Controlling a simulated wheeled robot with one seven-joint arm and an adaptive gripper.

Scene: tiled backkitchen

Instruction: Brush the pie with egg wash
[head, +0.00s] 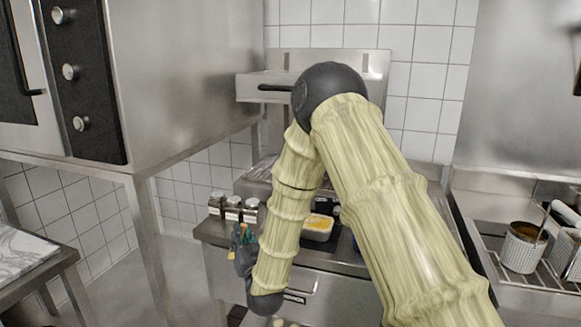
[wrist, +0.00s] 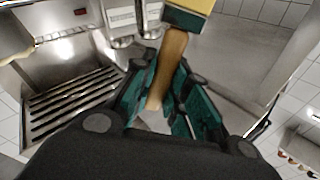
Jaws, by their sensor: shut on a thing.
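My gripper (wrist: 163,88) is shut on the wooden handle of a brush (wrist: 174,48). The brush has a dark green band and a pale yellow head, cut off at the top of the wrist view. In the head view my gripper (head: 241,250) hangs left of my forearm, in front of the steel counter; the brush is hard to make out there. A small pale tub with yellow contents (head: 318,226) stands on the counter, right of my forearm; I cannot tell if it is the egg wash. I cannot identify the pie; my arm hides part of the counter.
Several steel canisters (head: 234,207) stand at the counter's left end. A steel oven cabinet (head: 185,70) is at left, with a marble-topped table (head: 24,258) below it. Floor between table and counter is clear.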

